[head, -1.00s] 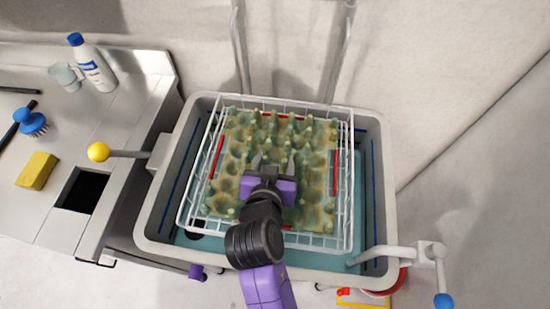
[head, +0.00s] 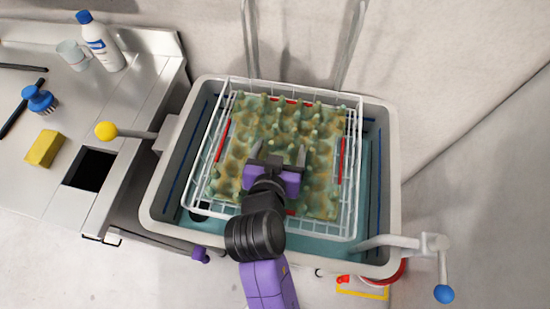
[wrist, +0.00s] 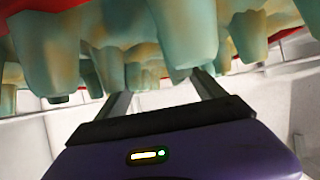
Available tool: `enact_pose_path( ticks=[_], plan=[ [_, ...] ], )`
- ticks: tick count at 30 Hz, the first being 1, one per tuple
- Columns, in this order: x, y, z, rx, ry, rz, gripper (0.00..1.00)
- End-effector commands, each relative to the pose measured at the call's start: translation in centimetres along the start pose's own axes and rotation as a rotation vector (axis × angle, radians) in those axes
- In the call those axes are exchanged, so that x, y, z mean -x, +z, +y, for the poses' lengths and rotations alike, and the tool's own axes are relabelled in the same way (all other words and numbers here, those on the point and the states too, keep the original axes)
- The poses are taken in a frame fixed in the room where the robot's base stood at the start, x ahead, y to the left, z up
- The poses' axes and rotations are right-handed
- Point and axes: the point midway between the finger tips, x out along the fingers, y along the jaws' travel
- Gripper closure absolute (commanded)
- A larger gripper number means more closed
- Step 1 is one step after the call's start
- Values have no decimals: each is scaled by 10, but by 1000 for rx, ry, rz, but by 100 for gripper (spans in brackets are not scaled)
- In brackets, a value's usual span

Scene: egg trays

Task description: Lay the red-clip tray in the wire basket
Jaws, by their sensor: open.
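The egg tray (head: 270,125) is greenish-brown, with rows of raised posts. Red clips (head: 341,160) show along its edges. In the head view it lies inside the white wire basket (head: 355,170), roughly level, with basket wires all round it. My gripper (head: 280,155) is over the front middle part of the tray, jaws open, with tray posts close to the fingertips. In the wrist view the tray posts (wrist: 185,35) loom large past the two spread fingers. Nothing is held between the fingers. My arm hides part of the tray's front edge and the basket's front.
The basket sits in a grey sink (head: 388,190) with teal water. A yellow-knobbed lever (head: 106,131) sticks out left, a blue-knobbed crank (head: 443,293) front right. A steel counter at left holds a bottle (head: 103,45), sponge (head: 44,148) and brush (head: 40,100).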

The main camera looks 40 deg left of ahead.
Motion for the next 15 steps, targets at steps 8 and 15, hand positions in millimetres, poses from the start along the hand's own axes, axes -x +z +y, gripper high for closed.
enact_pose_path(
  ticks=[8, 15],
  plan=[
    [58, 1, 0, -1, -1, 1, 21],
    [92, 1, 1, -1, 0, 0, 21]
  ],
)
